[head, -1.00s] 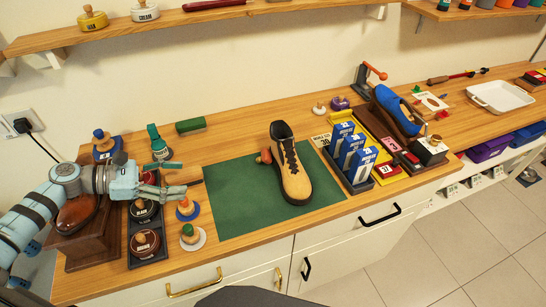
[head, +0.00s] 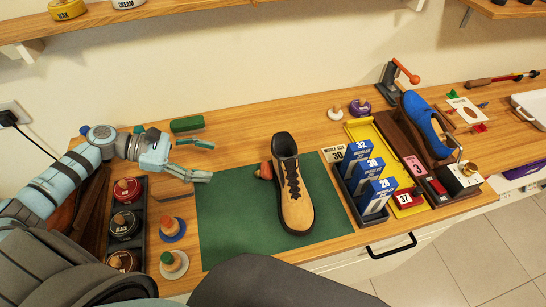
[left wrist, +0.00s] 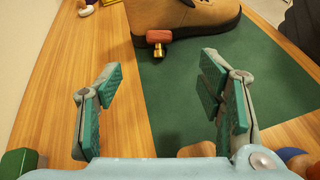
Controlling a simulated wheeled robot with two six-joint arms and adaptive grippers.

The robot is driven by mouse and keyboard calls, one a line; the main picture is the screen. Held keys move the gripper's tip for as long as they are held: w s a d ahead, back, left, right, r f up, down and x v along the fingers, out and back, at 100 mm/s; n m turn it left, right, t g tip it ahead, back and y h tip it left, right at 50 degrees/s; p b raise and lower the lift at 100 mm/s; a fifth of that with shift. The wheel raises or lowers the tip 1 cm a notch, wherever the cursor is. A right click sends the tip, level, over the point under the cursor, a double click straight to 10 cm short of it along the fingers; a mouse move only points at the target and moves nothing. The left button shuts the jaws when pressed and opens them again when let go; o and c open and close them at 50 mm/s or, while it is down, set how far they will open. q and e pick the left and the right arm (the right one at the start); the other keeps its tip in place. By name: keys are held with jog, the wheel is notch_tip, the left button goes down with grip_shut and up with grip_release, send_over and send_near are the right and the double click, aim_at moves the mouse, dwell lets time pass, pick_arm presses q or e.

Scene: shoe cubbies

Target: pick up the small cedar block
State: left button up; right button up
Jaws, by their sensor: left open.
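A small reddish-brown wooden piece (head: 264,171) with a brass-coloured end sits on the green mat against the left side of the tan shoe (head: 293,195). It looks like the cedar block, but I cannot be sure. In the left wrist view this piece (left wrist: 172,35) is beyond the fingers, in front of the shoe. My left gripper (head: 207,161) is open and empty, left of the piece and apart from it, pointing toward it. Its two green-padded fingers (left wrist: 165,98) stand wide apart in the wrist view. My right gripper is not in view.
A green-topped block (head: 187,124) lies behind my left gripper. Knobbed brushes (head: 173,228) and a dark tray of tins (head: 125,222) stand at front left. Blue boxes (head: 371,178) stand right of the shoe. The green mat (head: 228,225) has free room left of the shoe.

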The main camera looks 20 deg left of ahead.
pick_arm(q)
send_near(263, 168)
jog(key=shift+s+d+p, duration=0.35)
jog(key=shift+s+d, duration=0.1)
jog(key=shift+d, duration=0.3)
jog(key=x, duration=0.2)
jog(key=w+p+x, duration=0.1)
jog(key=x, duration=0.3)
jog(key=shift+w+f, duration=0.3)
jog(key=shift+f, duration=0.05)
jog(key=shift+d+f, duration=0.2)
jog(key=shift+d, duration=0.15)
jog(key=c, duration=1.2)
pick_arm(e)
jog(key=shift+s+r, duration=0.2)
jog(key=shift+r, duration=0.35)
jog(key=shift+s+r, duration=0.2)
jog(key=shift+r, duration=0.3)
pick_arm(q)
jog(key=shift+a, duration=0.1)
jog(key=shift+c, duration=0.2)
